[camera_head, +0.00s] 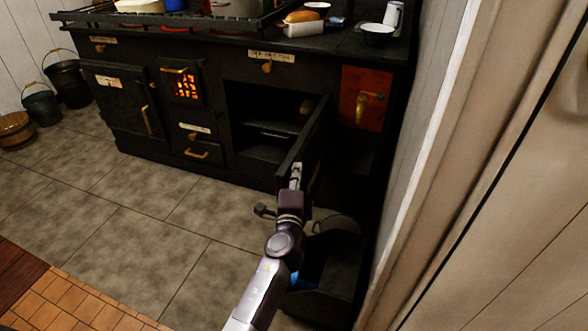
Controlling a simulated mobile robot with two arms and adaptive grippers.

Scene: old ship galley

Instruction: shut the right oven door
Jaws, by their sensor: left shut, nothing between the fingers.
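The right oven door (316,133) is black and stands wide open, swung out toward me from the right side of the oven opening. The dark oven inside (262,122) shows to its left, with shelves. My left gripper (296,172) is shut and empty. It overlaps the near, free end of the door in the picture; I cannot tell whether it touches the door. The gripper and wrist hide part of the door's lower near end. My right gripper is not in view.
The black stove (130,60) carries pans and food on top. A red panel with a brass tap (362,98) is right of the oven. A dark open box (336,262) stands on the floor beside my arm. A wall (450,120) closes off the right. Tiled floor (130,240) at left is clear.

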